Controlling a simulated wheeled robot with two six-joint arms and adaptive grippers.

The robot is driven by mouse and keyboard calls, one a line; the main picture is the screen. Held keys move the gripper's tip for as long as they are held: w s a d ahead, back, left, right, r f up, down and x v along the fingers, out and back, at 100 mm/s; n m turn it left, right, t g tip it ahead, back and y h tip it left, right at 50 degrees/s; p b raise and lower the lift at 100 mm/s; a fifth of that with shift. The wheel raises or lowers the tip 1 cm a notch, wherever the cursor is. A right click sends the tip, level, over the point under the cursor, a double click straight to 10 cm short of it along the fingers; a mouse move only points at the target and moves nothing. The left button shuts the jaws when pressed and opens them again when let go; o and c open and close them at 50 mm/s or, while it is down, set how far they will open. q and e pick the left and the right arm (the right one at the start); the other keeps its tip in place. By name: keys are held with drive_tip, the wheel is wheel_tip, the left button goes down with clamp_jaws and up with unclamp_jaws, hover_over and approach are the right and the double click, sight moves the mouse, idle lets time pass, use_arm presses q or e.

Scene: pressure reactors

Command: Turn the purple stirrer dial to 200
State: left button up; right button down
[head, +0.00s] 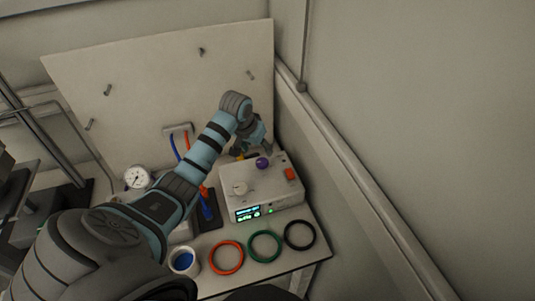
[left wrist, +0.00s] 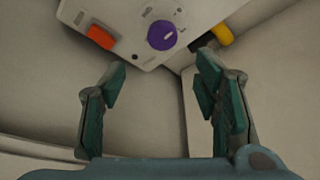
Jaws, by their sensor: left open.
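The purple stirrer dial (head: 262,163) is on the top of a white control box (head: 258,190), near its far edge. In the left wrist view the purple dial (left wrist: 162,36) shows a pale pointer mark, with printed marks around it too small to read. My left gripper (head: 252,145) hangs just behind the box and the dial. In the left wrist view the left gripper (left wrist: 160,85) is open and empty, its fingers apart and the dial beyond the tips, not between them. My right gripper is not in view.
The box also carries a white knob (head: 240,188), an orange switch (head: 291,174) and a lit display (head: 247,214). Red (head: 227,257), green (head: 264,246) and black (head: 299,235) rings lie in front. A wall stands close on the right. A pressure gauge (head: 137,178) is at the left.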

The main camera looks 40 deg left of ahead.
sight(263, 160)
use_arm(q)
drive_tip(key=f, duration=0.2)
drive_tip(key=f+b, duration=0.1)
drive_tip(key=f, duration=0.3)
drive_tip(key=shift+w+a+f+b, duration=0.1)
drive_tip(key=shift+a+b, duration=0.25)
drive_tip(key=shift+b, duration=0.05)
drive_tip(key=w+f+b, duration=0.1)
drive_tip(key=w+f, duration=0.2)
drive_tip(key=shift+w+f, duration=0.1)
drive_tip(key=shift+s+r, duration=0.25)
drive_tip(key=shift+s, duration=0.1)
drive_tip(key=shift+c, duration=0.7)
drive_tip(key=shift+s+r, duration=0.1)
drive_tip(key=shift+s, duration=0.05)
drive_tip(key=c, duration=1)
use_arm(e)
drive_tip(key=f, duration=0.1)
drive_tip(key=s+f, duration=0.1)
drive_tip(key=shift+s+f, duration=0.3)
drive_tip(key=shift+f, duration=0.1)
